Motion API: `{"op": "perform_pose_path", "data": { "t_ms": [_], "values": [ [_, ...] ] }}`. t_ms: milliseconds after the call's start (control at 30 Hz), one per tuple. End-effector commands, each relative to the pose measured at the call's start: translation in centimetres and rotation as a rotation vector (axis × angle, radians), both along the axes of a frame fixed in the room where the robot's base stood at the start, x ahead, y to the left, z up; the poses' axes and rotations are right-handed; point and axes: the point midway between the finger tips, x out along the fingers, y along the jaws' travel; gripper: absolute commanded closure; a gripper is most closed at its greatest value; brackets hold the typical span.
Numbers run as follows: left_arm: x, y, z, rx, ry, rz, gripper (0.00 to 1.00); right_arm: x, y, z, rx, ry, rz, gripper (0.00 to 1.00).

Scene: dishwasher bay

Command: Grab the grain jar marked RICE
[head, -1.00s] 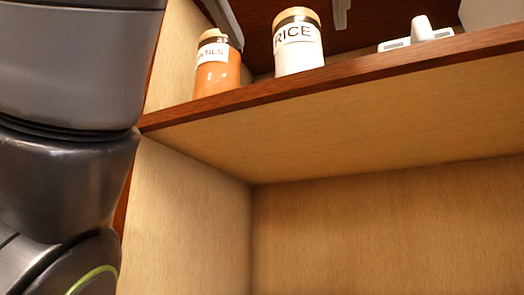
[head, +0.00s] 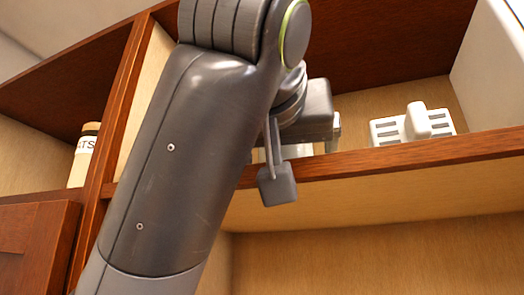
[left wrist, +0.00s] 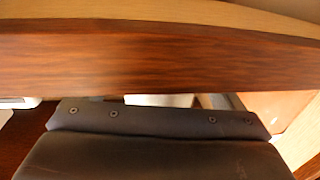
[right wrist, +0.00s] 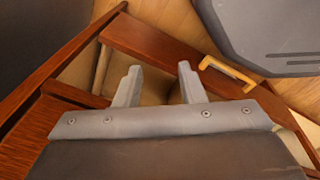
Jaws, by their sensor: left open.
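The RICE jar is mostly hidden behind my left arm in the head view. A pale patch (head: 297,151) below the gripper, on the shelf, looks like part of it. In the left wrist view a white strip (left wrist: 165,100) shows just past the shelf edge, in line with the gripper. My left gripper (head: 325,138) is open at the shelf front, close to the jar; its fingertips are largely hidden, so I cannot tell whether they are around it. An orange patch (left wrist: 275,104), likely the lentils jar, is to one side. My right gripper (right wrist: 158,82) is open and empty.
The wooden shelf edge (head: 410,153) runs just under the left gripper. A white slotted holder (head: 440,122) stands on the shelf to the right. Another labelled jar (head: 84,150) stands in the left compartment. A yellow handle (right wrist: 228,74) is near the right gripper.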

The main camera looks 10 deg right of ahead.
Motion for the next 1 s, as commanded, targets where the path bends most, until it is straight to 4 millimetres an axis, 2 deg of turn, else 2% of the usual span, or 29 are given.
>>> {"op": "perform_pose_path", "data": {
  "t_ms": [267,367,800,1000],
  "values": [
    [0.39,-0.24,-0.04,0.000,-0.001,-0.001,0.10,-0.05,0.01,0.16,0.000,0.001,0.000,0.64],
    [0.39,-0.24,-0.03,0.000,-0.001,-0.001,0.20,-0.07,0.02,0.15,0.000,0.001,0.000,0.64],
    [0.38,-0.22,-0.03,0.000,0.000,-0.001,0.77,-0.12,0.15,0.14,0.002,0.002,-0.001,0.64],
    [0.36,-0.18,0.10,-0.002,-0.004,-0.001,0.77,-0.13,0.30,0.17,0.004,0.003,-0.002,0.64]
  ]
}}
